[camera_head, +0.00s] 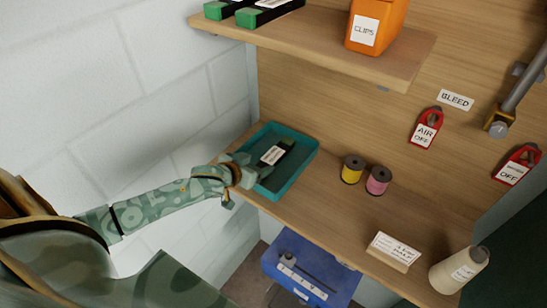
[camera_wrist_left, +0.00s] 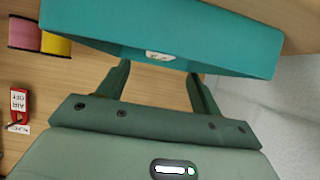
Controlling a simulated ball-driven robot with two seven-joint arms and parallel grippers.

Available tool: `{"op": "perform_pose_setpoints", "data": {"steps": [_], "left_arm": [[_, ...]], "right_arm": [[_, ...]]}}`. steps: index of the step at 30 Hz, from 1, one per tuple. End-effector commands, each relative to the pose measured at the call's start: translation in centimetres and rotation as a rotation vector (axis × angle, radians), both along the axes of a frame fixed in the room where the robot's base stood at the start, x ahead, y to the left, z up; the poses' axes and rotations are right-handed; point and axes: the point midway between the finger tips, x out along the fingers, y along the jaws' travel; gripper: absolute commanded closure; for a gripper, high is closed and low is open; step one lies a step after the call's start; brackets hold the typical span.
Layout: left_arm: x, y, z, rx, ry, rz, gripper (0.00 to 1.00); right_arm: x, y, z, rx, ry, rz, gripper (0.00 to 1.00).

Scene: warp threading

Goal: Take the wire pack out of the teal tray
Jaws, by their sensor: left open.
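The teal tray (camera_head: 300,168) sits on the wooden shelf near the left wall. The wire pack (camera_head: 272,155), dark with a white label and a green end, lies inside it. My left gripper (camera_head: 249,168) is at the tray's left side, close to the pack's near end, and the arm hides part of that rim. In the left wrist view the gripper (camera_wrist_left: 157,74) has its two fingers spread with nothing between them. The tray wall (camera_wrist_left: 100,40) lies just beyond the fingertips, and a small white label (camera_wrist_left: 160,56) shows at its edge. My right gripper is not in view.
A yellow spool (camera_head: 352,170) and a pink spool (camera_head: 378,181) stand right of the tray. A label card (camera_head: 393,251) and a cream cone (camera_head: 460,270) are farther right. An upper shelf (camera_head: 320,42) overhangs behind. A blue box (camera_head: 310,270) is below.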

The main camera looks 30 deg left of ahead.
Motion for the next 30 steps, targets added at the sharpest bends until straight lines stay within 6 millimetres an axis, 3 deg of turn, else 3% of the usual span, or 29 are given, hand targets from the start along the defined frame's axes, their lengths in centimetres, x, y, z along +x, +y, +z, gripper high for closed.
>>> {"op": "perform_pose_setpoints", "data": {"steps": [3, 10, 18, 26, 27, 30], "left_arm": [[1.8, -0.1, -1.0, -0.001, 0.000, 0.000, 0.35], [3.5, -0.2, -1.6, 0.000, -0.001, 0.000, 0.35], [7.0, -0.4, -3.2, 0.000, 0.000, -0.001, 0.35], [7.4, -0.4, -3.5, 0.000, 0.001, -0.001, 0.35], [7.4, -0.4, -3.5, 0.000, 0.001, -0.001, 0.37], [7.4, -0.4, -3.5, 0.000, 0.000, -0.001, 0.65]], "right_arm": [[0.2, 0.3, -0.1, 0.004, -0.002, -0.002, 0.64], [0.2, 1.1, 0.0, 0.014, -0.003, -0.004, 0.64], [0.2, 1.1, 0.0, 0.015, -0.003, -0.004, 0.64], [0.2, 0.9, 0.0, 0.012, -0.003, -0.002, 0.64], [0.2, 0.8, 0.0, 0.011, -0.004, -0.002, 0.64], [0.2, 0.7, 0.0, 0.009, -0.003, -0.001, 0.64]]}}
